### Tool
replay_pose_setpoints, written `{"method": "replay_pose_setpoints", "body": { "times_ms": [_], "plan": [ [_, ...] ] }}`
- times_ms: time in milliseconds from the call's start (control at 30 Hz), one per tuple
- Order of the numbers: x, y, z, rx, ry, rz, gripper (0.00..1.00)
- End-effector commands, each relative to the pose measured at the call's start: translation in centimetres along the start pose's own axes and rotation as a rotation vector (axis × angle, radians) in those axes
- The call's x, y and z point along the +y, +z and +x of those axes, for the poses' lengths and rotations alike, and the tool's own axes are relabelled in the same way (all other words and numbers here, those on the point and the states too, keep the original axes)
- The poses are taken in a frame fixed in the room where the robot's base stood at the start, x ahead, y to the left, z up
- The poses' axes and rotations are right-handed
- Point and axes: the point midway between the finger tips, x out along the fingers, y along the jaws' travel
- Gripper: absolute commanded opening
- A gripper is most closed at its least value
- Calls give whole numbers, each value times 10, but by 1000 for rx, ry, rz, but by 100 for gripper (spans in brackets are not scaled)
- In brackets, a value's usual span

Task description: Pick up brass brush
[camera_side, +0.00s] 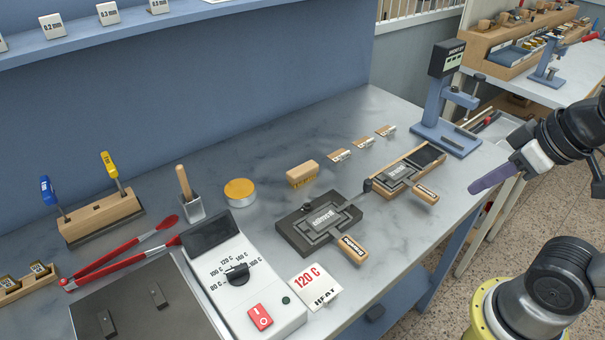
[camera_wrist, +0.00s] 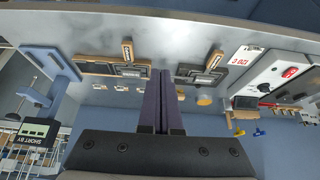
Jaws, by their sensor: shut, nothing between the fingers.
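A small wooden block (camera_side: 302,174) with a yellowish, marked lower side lies on the bench behind the middle die plate; it looks like the brass brush, though its bristles are too small to be sure. In the wrist view it appears as a small tan shape (camera_wrist: 181,95) just right of my fingers. My gripper (camera_side: 472,190) is at the right, off the bench's front right edge, well away from the block. Its long purple fingers (camera_wrist: 161,73) are shut together with nothing between them.
A round amber-topped tin (camera_side: 239,192) and a wooden-handled tool in a metal holder (camera_side: 193,208) stand left of the block. Die plates (camera_side: 290,234) with wooden handles lie in front. A blue press (camera_side: 446,125) stands at the right end. Small labelled pieces (camera_side: 339,155) lie behind.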

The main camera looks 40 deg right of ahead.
Motion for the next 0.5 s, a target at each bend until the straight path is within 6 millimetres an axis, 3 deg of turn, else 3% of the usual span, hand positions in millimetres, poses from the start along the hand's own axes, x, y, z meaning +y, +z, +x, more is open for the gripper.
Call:
{"method": "replay_pose_setpoints", "body": {
  "times_ms": [33,367,400,500],
  "plan": [
    [0,0,0,0,0,0,9],
    [0,0,0,0,0,0,68],
    [0,0,0,0,0,0,72],
    [0,0,0,0,0,0,72]
  ]
}}
